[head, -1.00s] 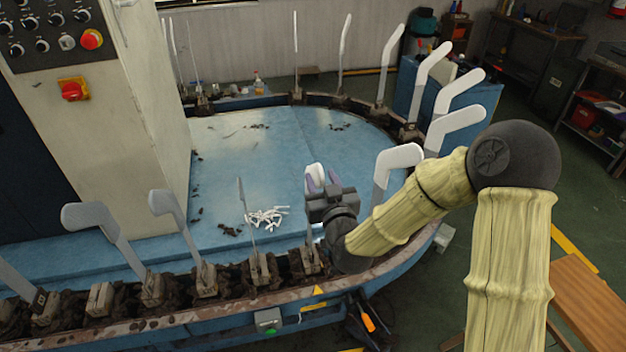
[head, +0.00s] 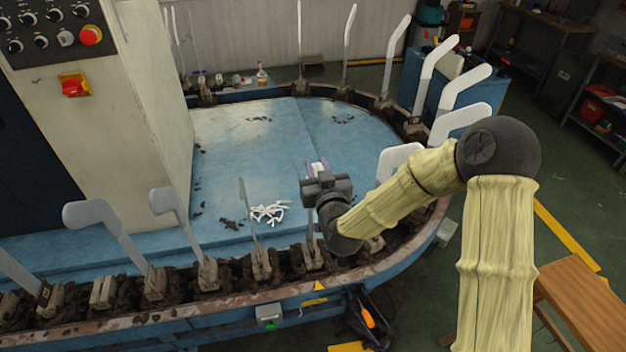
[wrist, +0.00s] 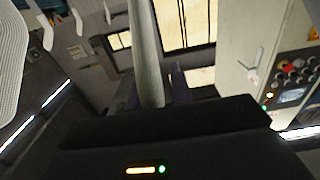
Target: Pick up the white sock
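My gripper (head: 318,168) is over the near right part of the oval machine, above a form whose thin stem (head: 310,230) rises from the rim. A small white patch, which may be the white sock (head: 317,165), shows between the finger ends; the gripper body hides most of it. In the wrist view, my two dark purplish fingers (wrist: 152,92) stand on either side of a long pale grey piece (wrist: 147,45). It is close to both fingers. I cannot tell whether they press on it, or whether it is sock or bare form.
White and grey upright forms stand around the rim, with a white one (head: 400,160) close right of my gripper. A pile of white pieces (head: 268,213) lies on the blue machine top (head: 245,150). A control cabinet (head: 125,110) stands left.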

